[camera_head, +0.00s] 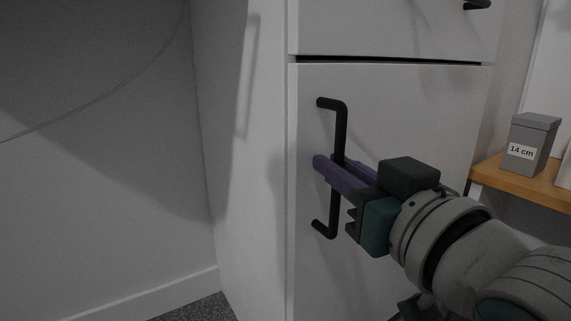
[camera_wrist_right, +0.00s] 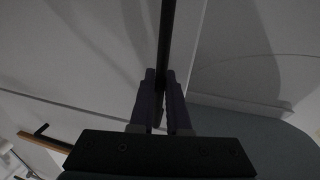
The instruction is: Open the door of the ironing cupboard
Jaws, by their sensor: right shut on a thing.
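The ironing cupboard door (camera_head: 412,110) is a plain light panel and looks closed in its frame. A black vertical bar handle (camera_head: 340,122) is fixed near its left edge. My right gripper (camera_head: 338,172) reaches in from the right, with its purple fingers on either side of the bar at mid-height. It is shut on the handle. In the right wrist view the fingers (camera_wrist_right: 162,108) close around the dark bar (camera_wrist_right: 166,40). My left gripper is in neither view.
Another panel (camera_head: 390,28) with a black handle (camera_head: 477,5) sits above, across a dark gap. At right a wooden shelf (camera_head: 520,183) carries a grey lidded box (camera_head: 534,140) labelled "14 cm". A blank wall and some dark carpet (camera_head: 200,309) lie at left.

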